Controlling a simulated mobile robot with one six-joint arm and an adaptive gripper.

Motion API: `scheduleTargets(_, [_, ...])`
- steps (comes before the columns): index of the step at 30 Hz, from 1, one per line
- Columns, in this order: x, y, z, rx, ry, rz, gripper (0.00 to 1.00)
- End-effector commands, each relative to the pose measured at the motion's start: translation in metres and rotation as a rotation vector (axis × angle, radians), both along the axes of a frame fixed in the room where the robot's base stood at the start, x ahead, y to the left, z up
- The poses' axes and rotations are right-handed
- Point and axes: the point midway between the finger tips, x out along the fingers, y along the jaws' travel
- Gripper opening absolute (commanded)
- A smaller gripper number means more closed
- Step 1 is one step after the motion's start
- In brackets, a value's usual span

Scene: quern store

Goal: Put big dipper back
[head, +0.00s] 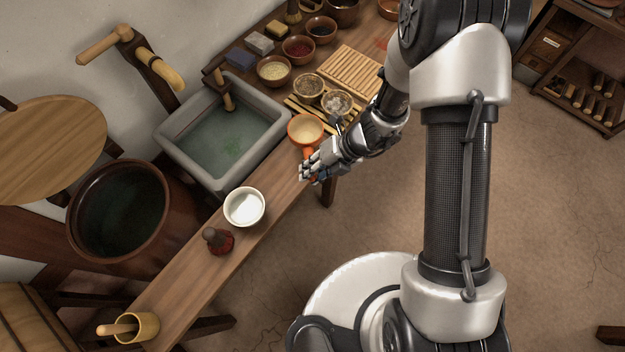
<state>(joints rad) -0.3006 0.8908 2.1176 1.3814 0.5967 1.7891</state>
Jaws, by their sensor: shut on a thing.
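An orange dipper (306,129) with a pale inside shows beside the right end of the sink, over the wooden bench. Its short orange handle runs down toward my gripper (309,174). My gripper is shut on this handle, and the fingers hide its end. The dipper's bowl looks upright; I cannot tell whether it touches the bench. A yellow wooden cup (146,325) with a stick-like handle stands at the bench's near left end.
A white bowl (244,207) and a dark red stoppered bottle (218,241) stand on the bench (190,289). Behind are a stone sink (181,167) with water and a large dark tub (165,225). Several small bowls and a slatted board (350,70) fill the far end.

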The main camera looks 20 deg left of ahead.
Motion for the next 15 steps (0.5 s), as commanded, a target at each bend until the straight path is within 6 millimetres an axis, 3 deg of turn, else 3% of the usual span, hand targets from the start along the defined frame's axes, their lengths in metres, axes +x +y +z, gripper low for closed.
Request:
scheduleTargets(5, [0.0, 0.0, -0.012, 0.001, 0.0, -0.001, 0.0])
scheduleTargets(12, [0.0, 0.0, -0.047, 0.0, -0.001, 0.001, 0.0])
scheduleTargets(15, [0.001, 0.0, -0.048, 0.002, -0.002, 0.001, 0.0])
